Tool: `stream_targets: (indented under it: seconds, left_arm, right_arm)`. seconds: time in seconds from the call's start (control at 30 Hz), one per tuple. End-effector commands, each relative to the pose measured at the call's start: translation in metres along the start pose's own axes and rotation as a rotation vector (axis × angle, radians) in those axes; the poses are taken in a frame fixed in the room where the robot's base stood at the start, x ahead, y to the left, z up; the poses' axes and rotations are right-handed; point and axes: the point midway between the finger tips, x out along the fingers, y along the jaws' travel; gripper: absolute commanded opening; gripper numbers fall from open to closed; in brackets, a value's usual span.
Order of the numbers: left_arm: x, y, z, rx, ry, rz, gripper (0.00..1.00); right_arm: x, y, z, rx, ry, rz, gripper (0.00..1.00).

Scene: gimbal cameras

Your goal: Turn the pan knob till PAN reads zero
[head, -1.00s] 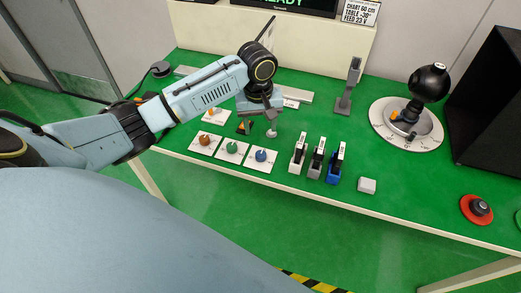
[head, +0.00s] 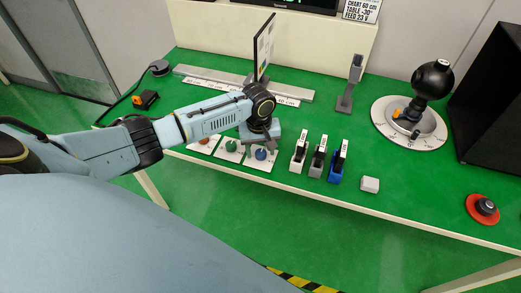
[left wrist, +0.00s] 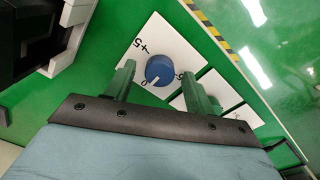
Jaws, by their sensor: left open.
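Three knobs stand on white plates along the front left of the green bench: a brown knob (head: 204,140), a green knob (head: 231,146) and a blue knob (head: 261,154). I cannot read which one is the pan knob. My left gripper (head: 262,143) is open just above the blue knob. In the left wrist view the blue knob (left wrist: 160,70) lies between my two open fingers (left wrist: 158,73), with marks including 0 and +5 on its plate. The fingers appear apart from the knob. My right gripper is out of view.
Three slider blocks (head: 318,158) stand right of the plates, with a small white block (head: 370,185) beyond them. A round dial base (head: 405,125) carries a black ball. The screen is cut off at the top.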

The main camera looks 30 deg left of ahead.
Motion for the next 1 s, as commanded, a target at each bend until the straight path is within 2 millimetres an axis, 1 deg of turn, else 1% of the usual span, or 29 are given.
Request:
stream_targets:
  seconds: [0.23, 0.27, 0.5, 0.6, 0.83, 1.0]
  left_arm:
    - [0.001, 0.000, 0.000, 0.001, 0.000, 0.000, 0.54]
    - [0.001, 0.000, 0.000, 0.000, 0.000, 0.000, 0.53]
    - [0.001, 0.000, 0.000, 0.000, 0.000, 0.000, 0.21]
    - [0.001, 0.000, 0.000, 0.000, 0.000, 0.000, 0.09]
    - [0.000, 0.000, 0.001, -0.020, -0.001, -0.001, 0.09]
    - [-0.003, 0.000, 0.001, -0.085, -0.001, 0.000, 0.09]
  right_arm:
    - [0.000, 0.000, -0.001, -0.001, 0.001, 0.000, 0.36]
    - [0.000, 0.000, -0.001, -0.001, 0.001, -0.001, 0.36]
    - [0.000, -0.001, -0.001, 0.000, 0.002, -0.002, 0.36]
    - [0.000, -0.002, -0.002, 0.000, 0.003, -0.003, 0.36]
    - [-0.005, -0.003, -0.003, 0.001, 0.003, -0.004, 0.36]
    - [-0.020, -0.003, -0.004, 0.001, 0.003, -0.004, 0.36]
